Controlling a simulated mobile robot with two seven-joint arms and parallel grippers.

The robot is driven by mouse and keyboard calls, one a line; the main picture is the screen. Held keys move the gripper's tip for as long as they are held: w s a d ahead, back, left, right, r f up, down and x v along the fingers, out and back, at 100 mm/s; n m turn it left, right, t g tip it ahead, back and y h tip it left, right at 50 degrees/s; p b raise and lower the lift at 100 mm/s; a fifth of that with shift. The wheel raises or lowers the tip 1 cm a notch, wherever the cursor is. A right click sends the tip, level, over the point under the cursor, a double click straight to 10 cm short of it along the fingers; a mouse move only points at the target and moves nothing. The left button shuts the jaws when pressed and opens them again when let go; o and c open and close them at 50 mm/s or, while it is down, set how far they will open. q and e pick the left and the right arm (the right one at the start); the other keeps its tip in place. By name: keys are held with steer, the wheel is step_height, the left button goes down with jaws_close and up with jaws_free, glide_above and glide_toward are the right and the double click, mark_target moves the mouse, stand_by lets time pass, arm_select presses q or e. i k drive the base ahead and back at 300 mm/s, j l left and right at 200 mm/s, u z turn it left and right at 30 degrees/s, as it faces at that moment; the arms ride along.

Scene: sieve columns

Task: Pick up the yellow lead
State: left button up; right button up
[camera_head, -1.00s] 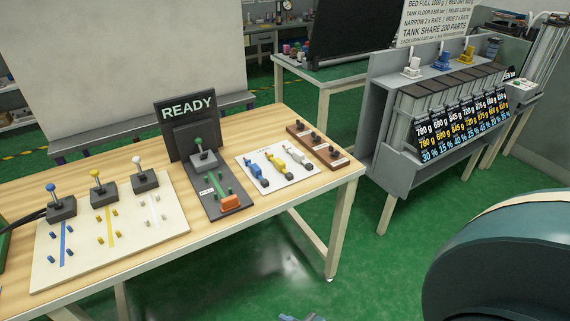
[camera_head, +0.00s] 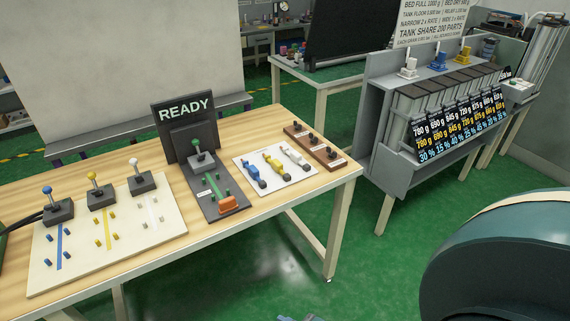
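The yellow lead (camera_head: 275,164) lies on a white board (camera_head: 251,159) on the wooden table, with a grey end toward the front right. A blue lead (camera_head: 255,175) lies to its left and a white lead (camera_head: 294,155) to its right on the same board. Neither gripper's fingers can be made out. A small blue-grey piece shows at the bottom edge, too cut off to identify. Nothing is seen touching the yellow lead.
A black READY sign (camera_head: 184,112) stands behind a dark panel with a green-knobbed lever (camera_head: 200,155). A cream board (camera_head: 77,270) with blue, yellow and white levers is at left. A brown strip (camera_head: 325,158) lies right of the leads. A grey rack (camera_head: 386,160) stands further right.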

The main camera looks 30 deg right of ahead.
mark_target(276, 165)
steer(key=i+l+u, duration=0.2)
steer(key=l, duration=1.05)
steer(key=l+u, duration=0.2)
steer(key=l, duration=1.1)
steer(key=i+l+u, duration=0.15)
steer(key=l, duration=1)
steer(key=i+l, duration=0.1)
steer(key=l, duration=0.2)
steer(key=i+l+u, duration=0.1)
steer(key=l, duration=0.25)
